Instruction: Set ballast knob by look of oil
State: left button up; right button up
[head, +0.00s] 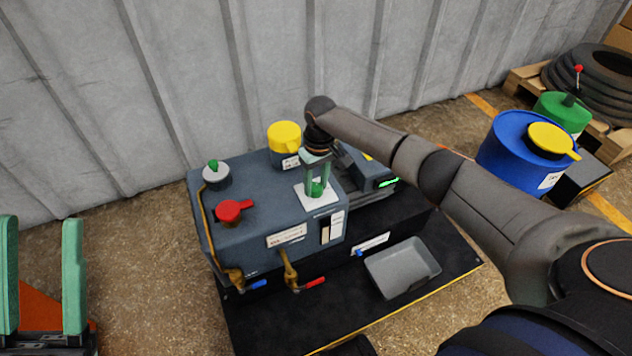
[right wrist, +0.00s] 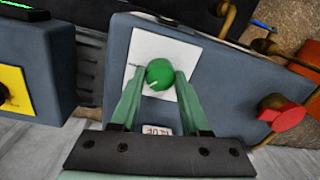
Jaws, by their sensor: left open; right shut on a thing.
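The ballast knob, a round green knob (head: 316,188) with a white mark, sits on a white plate (head: 312,203) on top of the grey-blue pump (head: 255,235). My right gripper (head: 316,186) points down and is shut on this knob. The right wrist view shows the green knob (right wrist: 160,74) between its two fingertips. An oil sight window (head: 325,232) is on the pump's front face; it is small, and I cannot tell the oil's look clearly. My left gripper (head: 44,275) is open and empty at the far left, away from the pump.
A red-handled valve (head: 230,211), a grey cap with green top (head: 215,174) and a yellow cap (head: 284,136) stand on the pump. A grey tray (head: 402,267) lies on the black base. Blue (head: 515,145) and green (head: 560,112) drums stand at right.

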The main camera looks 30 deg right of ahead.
grip_shut()
jog(key=shift+r+p, duration=0.1)
jog(key=shift+p, duration=0.35)
jog(key=m+p, duration=0.4)
jog(key=p, duration=0.1)
jog(key=shift+s+r, duration=0.1)
jog(key=shift+r, duration=0.05)
pick_arm(q)
notch_tip(320, 180, up, 9)
jog(key=m+p, duration=0.1)
jog(key=p, duration=0.2)
pick_arm(e)
jog(key=m, duration=0.3)
jog(key=shift+m, duration=0.4)
pick_arm(q)
jog(key=shift+w+a+f+n+y, duration=0.2)
jog(key=shift+w+f+n+y, duration=0.35)
jog(key=shift+f+y, duration=0.25)
jog(key=shift+w+a+f+n+y, duration=0.25)
jog(key=shift+w+f+n+y, duration=0.35)
jog(key=shift+f, duration=0.2)
jog(key=shift+w+a+f+n+y, duration=0.2)
jog(key=shift+w+f+n+y, duration=0.35)
jog(key=shift+f+y, duration=0.25)
pick_arm(e)
jog(key=shift+f+m+t, duration=0.25)
jog(key=shift+m+t, duration=0.05)
jog(key=shift+m, duration=0.4)
jog(key=o, duration=1.1)
grip_release()
